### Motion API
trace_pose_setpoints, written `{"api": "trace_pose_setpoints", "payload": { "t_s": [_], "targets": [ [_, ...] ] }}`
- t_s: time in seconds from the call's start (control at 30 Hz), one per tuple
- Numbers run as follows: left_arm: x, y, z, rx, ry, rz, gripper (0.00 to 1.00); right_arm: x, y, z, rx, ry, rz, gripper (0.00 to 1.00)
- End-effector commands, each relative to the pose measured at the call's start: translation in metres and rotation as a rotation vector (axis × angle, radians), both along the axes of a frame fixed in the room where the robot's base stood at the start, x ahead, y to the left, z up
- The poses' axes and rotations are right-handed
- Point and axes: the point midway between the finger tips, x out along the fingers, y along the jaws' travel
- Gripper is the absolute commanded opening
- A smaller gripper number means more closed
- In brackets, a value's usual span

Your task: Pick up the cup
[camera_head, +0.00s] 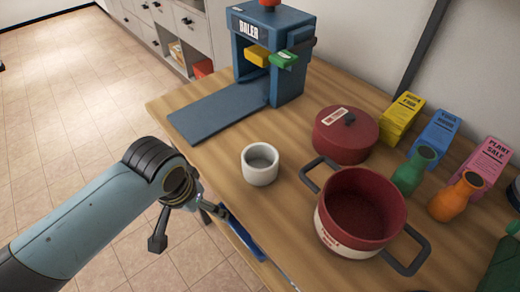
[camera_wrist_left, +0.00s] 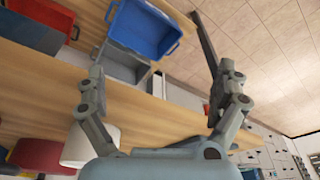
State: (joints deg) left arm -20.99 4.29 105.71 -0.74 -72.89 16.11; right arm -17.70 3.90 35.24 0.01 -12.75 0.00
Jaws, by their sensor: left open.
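The white cup (camera_head: 260,164) stands upright on the wooden table (camera_head: 215,160), near its front edge, in the head view. Its opening faces up and it looks empty. My left gripper (camera_head: 182,229) is open, in front of the table edge, to the lower left of the cup and apart from it. In the left wrist view my left gripper (camera_wrist_left: 158,90) has its fingers spread with nothing held between them. A whitish rounded shape, apparently the cup (camera_wrist_left: 82,148), shows at the lower left there, partly hidden by a finger. My right gripper is not in view.
A red pot (camera_head: 334,236) with dark handles stands right of the cup, and a red lidded pot (camera_head: 346,136) behind it. A blue baler (camera_head: 272,40) stands at the back. Boxes and bottles line the right. A blue bin (camera_wrist_left: 143,28) shows in the left wrist view.

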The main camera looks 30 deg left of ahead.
Motion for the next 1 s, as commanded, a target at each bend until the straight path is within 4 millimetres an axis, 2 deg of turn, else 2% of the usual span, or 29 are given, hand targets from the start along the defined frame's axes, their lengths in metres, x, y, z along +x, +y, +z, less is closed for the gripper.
{"api": "trace_pose_setpoints", "payload": {
  "t_s": [0.03, 0.23, 0.3, 0.57, 0.77, 0.9, 1.0],
  "targets": [
    [0.003, -0.001, 0.025, -0.002, -0.01, 0.01, 1.0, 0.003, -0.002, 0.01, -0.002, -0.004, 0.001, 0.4],
    [0.01, -0.006, 0.1, -0.016, -0.027, 0.072, 1.0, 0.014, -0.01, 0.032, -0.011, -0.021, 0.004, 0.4],
    [0.017, -0.009, 0.124, -0.035, -0.027, 0.151, 1.0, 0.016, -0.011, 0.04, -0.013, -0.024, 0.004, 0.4],
    [0.056, -0.019, 0.124, -0.109, 0.013, 0.494, 1.0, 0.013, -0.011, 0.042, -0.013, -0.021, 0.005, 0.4],
    [0.097, -0.035, 0.124, -0.164, 0.057, 0.809, 1.0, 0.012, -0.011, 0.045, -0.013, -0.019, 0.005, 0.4],
    [0.128, -0.05, 0.131, -0.191, 0.094, 1.057, 1.0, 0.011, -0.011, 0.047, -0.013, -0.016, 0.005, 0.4],
    [0.144, -0.058, 0.136, -0.198, 0.113, 1.196, 1.0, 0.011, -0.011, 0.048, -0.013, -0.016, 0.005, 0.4]
  ]
}}
